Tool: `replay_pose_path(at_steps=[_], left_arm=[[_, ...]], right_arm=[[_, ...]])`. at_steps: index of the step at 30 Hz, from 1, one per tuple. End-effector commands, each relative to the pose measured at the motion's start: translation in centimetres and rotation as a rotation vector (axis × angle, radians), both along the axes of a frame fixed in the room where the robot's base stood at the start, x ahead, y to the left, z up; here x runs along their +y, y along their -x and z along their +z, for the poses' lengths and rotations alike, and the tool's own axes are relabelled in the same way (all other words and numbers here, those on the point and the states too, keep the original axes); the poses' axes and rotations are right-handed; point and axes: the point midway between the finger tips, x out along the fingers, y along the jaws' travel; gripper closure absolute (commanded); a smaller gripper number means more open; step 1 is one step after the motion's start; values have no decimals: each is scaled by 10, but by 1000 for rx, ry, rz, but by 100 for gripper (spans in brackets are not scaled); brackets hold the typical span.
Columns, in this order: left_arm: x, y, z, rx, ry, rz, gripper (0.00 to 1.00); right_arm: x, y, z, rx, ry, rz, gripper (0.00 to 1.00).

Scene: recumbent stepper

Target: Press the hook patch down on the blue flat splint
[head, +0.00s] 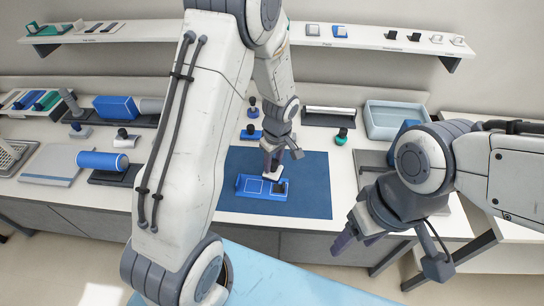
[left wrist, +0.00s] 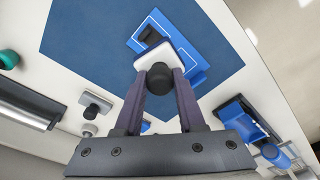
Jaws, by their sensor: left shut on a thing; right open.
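The blue flat splint (head: 246,183) lies on the dark blue mat (head: 310,170); pale outlines are marked on it. A small black piece, which looks like the hook patch (head: 281,187), sits on the splint and also shows in the left wrist view (left wrist: 150,35). My left gripper (head: 272,168) is shut on the black knob (left wrist: 158,78) of a white-plated press tool (left wrist: 172,52). The plate is over the splint, beside the black piece and partly overlapping it in the wrist view; contact cannot be told. My right gripper (head: 358,238) is open and empty, off the table's front edge.
Other knobbed tools, one with a green base (head: 341,138), stand behind the mat. A pale blue tray (head: 390,118) is at the back right. A blue roll (head: 101,160) lies on the left. The mat's right part is clear.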

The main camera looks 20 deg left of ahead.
Motion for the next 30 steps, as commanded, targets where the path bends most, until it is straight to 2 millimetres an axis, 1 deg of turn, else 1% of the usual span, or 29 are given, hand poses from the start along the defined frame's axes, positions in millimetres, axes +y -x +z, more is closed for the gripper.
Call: replay_pose_path(at_steps=[1, 3, 6, 10, 20, 24, 30], left_arm=[[0, -1, 3, -3, -4, 59, 100], [1, -1, 4, -7, -9, 133, 100], [2, -2, 4, -10, -14, 201, 100], [3, -2, 4, -12, -16, 232, 100], [3, -2, 3, -14, -15, 234, 100], [2, -2, 1, -11, -17, 235, 100], [3, -1, -21, -10, -17, 235, 100]], right_arm=[[0, 0, 4, 0, 0, 0, 34], [0, 0, 6, 0, 0, 0, 34], [0, 0, 7, 0, 0, 0, 34], [0, 0, 7, 0, 0, 0, 34], [0, 0, 5, 0, 0, 0, 34], [0, 0, -3, 0, 0, 0, 34], [0, 0, -25, 0, 0, 1, 34]])
